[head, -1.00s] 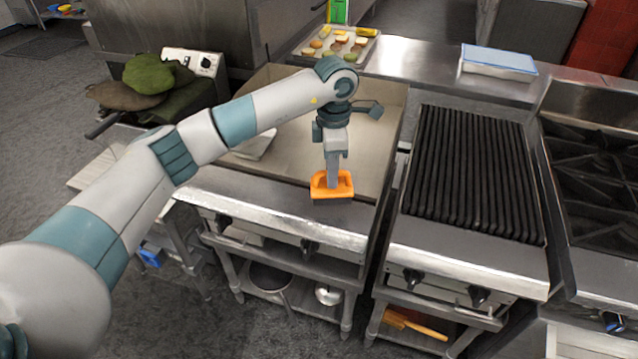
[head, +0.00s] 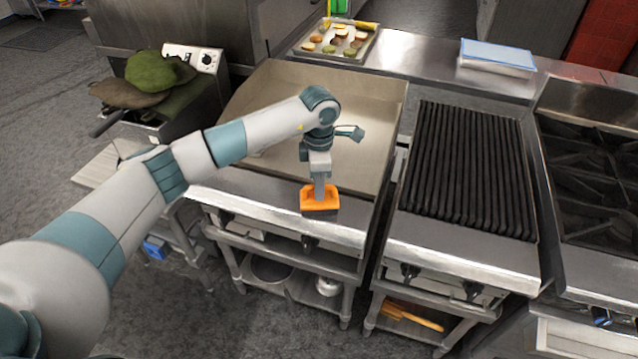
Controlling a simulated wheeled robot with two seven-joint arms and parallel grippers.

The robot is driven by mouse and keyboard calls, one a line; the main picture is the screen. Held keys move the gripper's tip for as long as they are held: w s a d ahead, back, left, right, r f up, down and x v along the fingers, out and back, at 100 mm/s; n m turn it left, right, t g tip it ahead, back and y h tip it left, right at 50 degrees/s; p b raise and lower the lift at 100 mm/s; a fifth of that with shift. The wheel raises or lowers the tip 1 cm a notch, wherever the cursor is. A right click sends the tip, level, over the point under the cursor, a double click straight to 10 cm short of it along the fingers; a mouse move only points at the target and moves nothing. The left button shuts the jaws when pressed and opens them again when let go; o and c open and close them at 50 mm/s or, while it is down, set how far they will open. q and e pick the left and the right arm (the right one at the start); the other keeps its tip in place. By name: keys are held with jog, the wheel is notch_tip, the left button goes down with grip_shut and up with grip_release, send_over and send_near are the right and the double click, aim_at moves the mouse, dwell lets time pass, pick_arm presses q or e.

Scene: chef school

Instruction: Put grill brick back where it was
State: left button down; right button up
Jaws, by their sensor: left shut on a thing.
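The grill brick is an orange holder with a dark block under it (head: 319,201). My left gripper (head: 320,188) points down and is shut on the orange holder. The brick is at the front ledge of the flat griddle (head: 345,100). I cannot tell whether its underside touches the steel ledge or hovers just above it. My right gripper is not in view.
A ribbed chargrill (head: 468,170) stands right of the griddle, with a burner range (head: 600,180) beyond it. A tray of food (head: 336,42) and a blue-lidded box (head: 497,58) sit on the back counter. Green and brown cloth-like items (head: 155,80) lie at left.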

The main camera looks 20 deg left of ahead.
pick_arm(q)
jog(key=shift+f, duration=0.15)
jog(key=shift+f, duration=0.15)
jog(key=c, duration=1.8)
grip_release()
jog(key=shift+o, duration=0.2)
